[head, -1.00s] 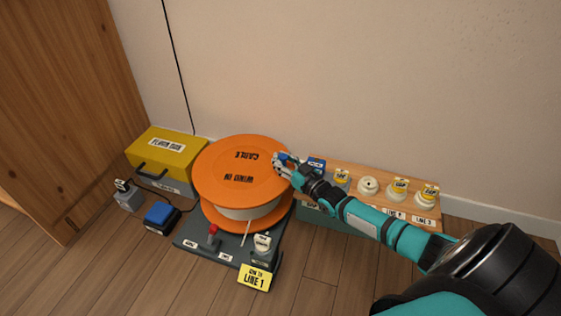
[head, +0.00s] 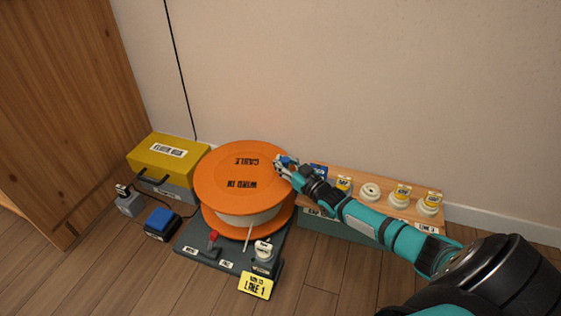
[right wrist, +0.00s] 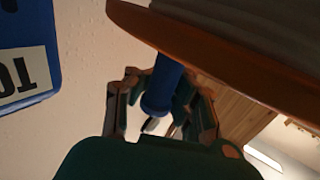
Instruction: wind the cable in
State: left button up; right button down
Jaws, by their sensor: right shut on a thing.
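The orange cable reel (head: 215,185) lies flat on a dark base, its top marked "CABLE" and "WIND IN". Pale cable (head: 250,217) is wound between its two discs. A blue handle (right wrist: 160,90) stands out from the reel's orange disc, which also shows in the right wrist view (right wrist: 215,62). My right gripper (head: 284,165) is shut on this handle at the reel's right side. In the right wrist view its fingers (right wrist: 160,95) are on both sides of the handle. My left gripper is not in view.
The base carries a red-topped lever (head: 213,237) and a white plug (head: 263,249). A yellow-lidded box (head: 165,157) and a blue pedal-like block (head: 161,219) stand left. A wooden-topped box (head: 385,190) with several white sockets stands right. The wall is close behind.

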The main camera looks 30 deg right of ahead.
jog(key=c, duration=1.2)
grip_release()
jog(key=shift+s+d+h, duration=0.15)
jog(key=shift+s+d, duration=0.05)
jog(key=shift+d, duration=0.3)
jog(key=shift+s+d+h, duration=0.15)
jog(key=shift+d, duration=0.3)
jog(key=shift+o, duration=0.2)
jog(key=shift+w+a, duration=0.1)
jog(key=shift+a, duration=0.15)
jog(key=shift+s+f, duration=0.1)
jog(key=shift+s, duration=0.35)
jog(key=s, duration=0.7)
jog(key=s+d, duration=0.1)
jog(key=s, duration=0.3)
jog(key=shift+s, duration=0.1)
